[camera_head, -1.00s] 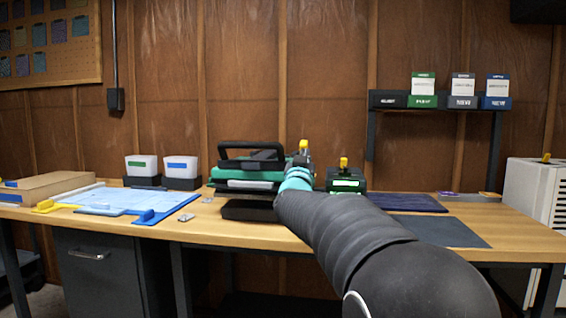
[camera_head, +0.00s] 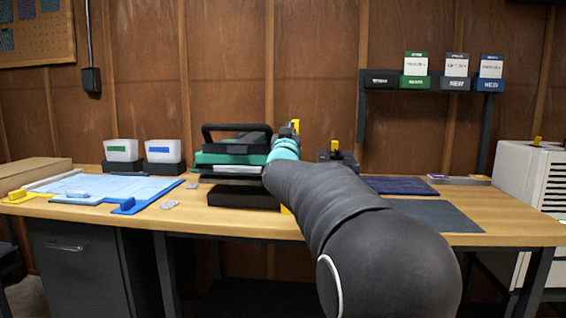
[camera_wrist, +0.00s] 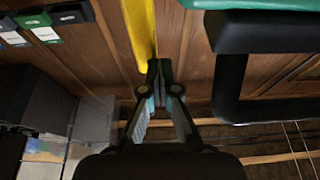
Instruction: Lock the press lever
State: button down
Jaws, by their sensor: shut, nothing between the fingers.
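The press (camera_head: 232,172) stands on the table, with green and black plates and a black loop handle (camera_head: 237,129) on top. A yellow lever (camera_head: 297,126) rises at its right side. In the wrist view the yellow lever (camera_wrist: 141,30) is a long bar running from the top edge down to the fingertips. My gripper (camera_wrist: 160,72) is shut and empty, its tips close beside the lever's end; I cannot tell whether they touch. The black handle (camera_wrist: 228,85) shows to the right of the fingers. In the head view my arm hides the gripper and the press's right side.
A dark box with a yellow knob (camera_head: 335,148) stands right of the press, partly behind my arm. Two white bins (camera_head: 163,152) and a blue-edged board (camera_head: 110,190) lie left. A dark mat (camera_head: 435,215) lies right. A shelf with cards (camera_head: 440,82) hangs on the wall.

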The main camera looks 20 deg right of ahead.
jog(key=shift+s+d+r, duration=0.2)
jog(key=shift+d+r, duration=0.1)
jog(key=shift+r, duration=0.05)
jog(key=s+a+b, duration=0.1)
jog(key=s+a, duration=0.6)
jog(key=s, duration=0.5)
jog(key=shift+f, duration=0.2)
